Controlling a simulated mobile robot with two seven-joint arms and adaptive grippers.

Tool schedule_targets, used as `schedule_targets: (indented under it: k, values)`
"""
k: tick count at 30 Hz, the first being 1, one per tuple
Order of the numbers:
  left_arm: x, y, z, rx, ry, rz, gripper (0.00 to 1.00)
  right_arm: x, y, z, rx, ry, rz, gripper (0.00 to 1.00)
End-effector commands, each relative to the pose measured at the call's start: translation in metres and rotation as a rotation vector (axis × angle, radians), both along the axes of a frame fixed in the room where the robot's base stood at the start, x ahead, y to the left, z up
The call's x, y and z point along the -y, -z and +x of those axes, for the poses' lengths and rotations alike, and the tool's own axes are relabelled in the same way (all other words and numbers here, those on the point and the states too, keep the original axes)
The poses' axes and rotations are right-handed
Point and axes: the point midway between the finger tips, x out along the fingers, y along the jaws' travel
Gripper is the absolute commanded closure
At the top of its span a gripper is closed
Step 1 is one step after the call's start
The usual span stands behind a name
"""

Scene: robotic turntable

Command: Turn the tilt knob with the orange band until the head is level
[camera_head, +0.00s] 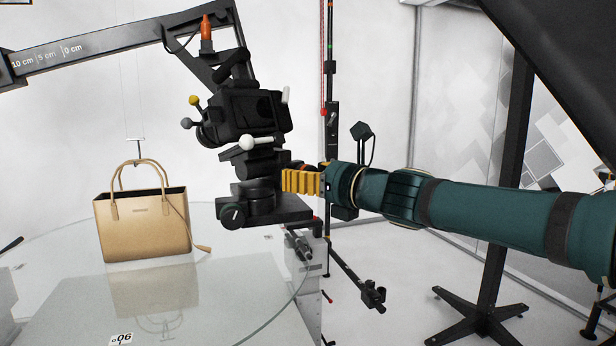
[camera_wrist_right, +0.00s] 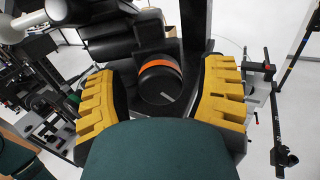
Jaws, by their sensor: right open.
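The tilt knob with the orange band (camera_wrist_right: 160,82) is a round black knob with a white line on its face, in the middle of the right wrist view. My right gripper (camera_wrist_right: 163,72) is open, with one yellow finger on each side of the knob and a visible gap to it. In the head view my right gripper (camera_head: 292,181) is at the right side of the black tripod head (camera_head: 255,165), and the fingers hide most of the knob. The camera (camera_head: 250,112) on the head looks slightly tilted. My left gripper is out of view.
Another dark knob (camera_head: 234,214) with a white mark is low on the head. Handles with yellow, grey and white ends stick out around the camera. A tan handbag (camera_head: 143,226) stands on the glass turntable (camera_head: 225,275). A black stand (camera_head: 487,270) is at right.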

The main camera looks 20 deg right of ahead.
Motion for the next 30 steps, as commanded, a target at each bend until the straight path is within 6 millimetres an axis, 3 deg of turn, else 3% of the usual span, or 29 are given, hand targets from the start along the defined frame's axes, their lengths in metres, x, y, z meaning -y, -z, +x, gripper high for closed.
schedule_targets:
  k: [5,6,9,12,22,30]
  values:
    - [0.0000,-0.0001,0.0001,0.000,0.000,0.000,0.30,0.0001,-0.0002,-0.0001,0.000,0.000,0.000,0.30]
    - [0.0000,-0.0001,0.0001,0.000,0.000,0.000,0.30,0.0002,-0.0002,-0.0001,0.000,0.000,0.000,0.36]
    - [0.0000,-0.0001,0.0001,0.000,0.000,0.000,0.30,0.0002,-0.0001,-0.0002,0.000,0.000,0.000,0.71]
    - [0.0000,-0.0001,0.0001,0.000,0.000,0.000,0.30,0.0003,-0.0001,-0.0002,0.000,0.000,0.000,0.99]
    - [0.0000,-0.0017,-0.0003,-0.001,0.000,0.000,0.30,0.0004,-0.0004,-0.0003,-0.016,0.000,0.029,1.00]
    - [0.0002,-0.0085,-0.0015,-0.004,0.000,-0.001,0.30,0.0007,-0.0014,-0.0001,-0.089,0.000,0.163,1.00]
